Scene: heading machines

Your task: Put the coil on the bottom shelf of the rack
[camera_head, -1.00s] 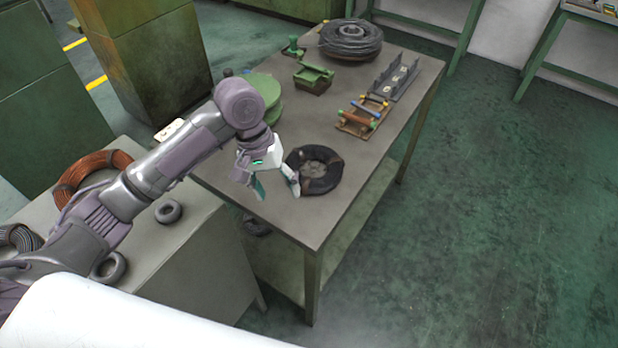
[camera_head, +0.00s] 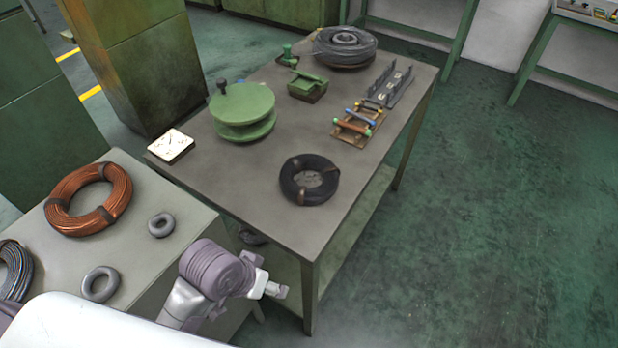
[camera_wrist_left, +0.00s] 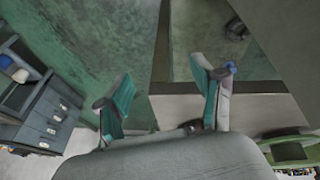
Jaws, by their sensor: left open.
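A black coil (camera_head: 296,190) lies flat on the top of the metal table. The table's bottom shelf (camera_head: 352,212) shows below its right edge, and a dark ring-shaped thing (camera_head: 252,237) shows low at its left side. I cannot tell whether this table is the rack. My left gripper (camera_head: 273,290) is in front of the table's near edge, below the tabletop and apart from the coil. In the left wrist view its two fingers (camera_wrist_left: 162,95) are spread with nothing between them. A dark thing (camera_wrist_left: 235,28) shows beyond the right finger. My right gripper is out of view.
A copper coil (camera_head: 115,206), two small grey rings (camera_head: 161,225) and a dark wire coil (camera_head: 18,268) lie on the left bench. A green reel (camera_head: 243,105), a big cable spool (camera_head: 345,45) and small fixtures occupy the table's back. Floor at right is clear.

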